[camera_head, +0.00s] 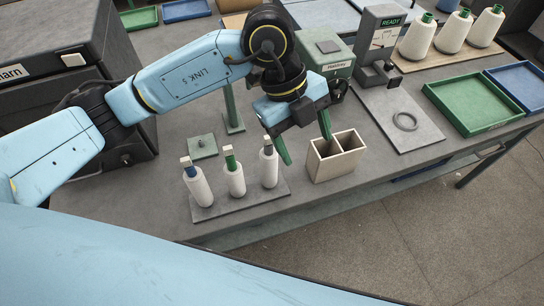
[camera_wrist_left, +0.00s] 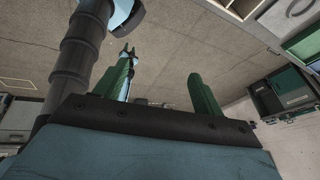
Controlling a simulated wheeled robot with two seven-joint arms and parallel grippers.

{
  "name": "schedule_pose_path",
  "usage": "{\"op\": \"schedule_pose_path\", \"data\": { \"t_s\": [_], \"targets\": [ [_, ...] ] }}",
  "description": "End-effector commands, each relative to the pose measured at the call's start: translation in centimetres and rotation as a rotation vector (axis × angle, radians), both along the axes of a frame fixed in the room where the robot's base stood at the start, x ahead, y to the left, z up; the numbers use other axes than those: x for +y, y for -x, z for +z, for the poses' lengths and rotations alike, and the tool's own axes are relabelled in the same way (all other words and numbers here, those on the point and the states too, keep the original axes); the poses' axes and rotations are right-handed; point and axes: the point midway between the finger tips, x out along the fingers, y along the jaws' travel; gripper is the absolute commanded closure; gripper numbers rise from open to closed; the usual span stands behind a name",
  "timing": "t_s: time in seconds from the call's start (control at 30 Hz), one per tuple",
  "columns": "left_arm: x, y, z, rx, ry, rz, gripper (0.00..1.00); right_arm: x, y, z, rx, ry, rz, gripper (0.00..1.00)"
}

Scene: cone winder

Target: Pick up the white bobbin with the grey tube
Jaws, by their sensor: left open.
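The white bobbin with the grey tube (camera_head: 269,167) stands upright at the right end of a row of three white bobbins on a grey board (camera_head: 240,205). Beside it stand a white bobbin with a green tube (camera_head: 236,181) and one with a blue tube (camera_head: 199,187). My left gripper (camera_head: 304,140) is open, with its green fingers apart, to the right of the grey-tube bobbin and near the wooden box. One finger looks close to that bobbin; whether they touch I cannot tell. In the left wrist view the open fingers (camera_wrist_left: 162,88) show no bobbin between them.
A divided wooden box (camera_head: 336,167) stands right of the board. A small grey-green plate (camera_head: 202,147) lies behind the bobbins. Further right are a grey panel with a ring (camera_head: 405,121), a green tray (camera_head: 470,105) and several cones on a wooden board (camera_head: 440,60). The table's front edge is close.

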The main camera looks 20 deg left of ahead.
Motion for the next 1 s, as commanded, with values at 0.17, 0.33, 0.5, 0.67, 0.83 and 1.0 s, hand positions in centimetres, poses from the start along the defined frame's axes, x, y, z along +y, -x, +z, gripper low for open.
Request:
{"op": "schedule_pose_path", "data": {
  "t_s": [0.17, 0.33, 0.5, 0.67, 0.83, 1.0],
  "targets": [
    [5.5, -3.0, 0.2, -0.062, -0.305, 0.160, 0.31, 0.0, 0.0, 0.0, 0.000, 0.000, 0.000, 0.64],
    [7.3, -3.7, -0.4, -0.078, -0.393, 0.216, 0.31, 0.0, 0.0, 0.1, 0.000, 0.000, -0.001, 0.64],
    [7.3, -3.6, -3.6, -0.074, -0.396, 0.216, 0.31, 0.1, 0.0, 0.3, 0.000, -0.002, -0.001, 0.64],
    [7.3, -3.6, -6.4, -0.077, -0.393, 0.215, 0.31, 0.3, 0.1, 0.4, 0.001, -0.003, -0.002, 0.64],
    [7.3, -3.6, -7.7, -0.079, -0.390, 0.213, 0.31, 0.4, 0.1, 0.4, 0.002, -0.004, -0.003, 0.64],
    [7.8, -3.5, -9.4, -0.075, -0.393, 0.214, 0.31, 0.3, 0.1, 0.9, 0.002, -0.004, -0.003, 0.64]
  ]
}}
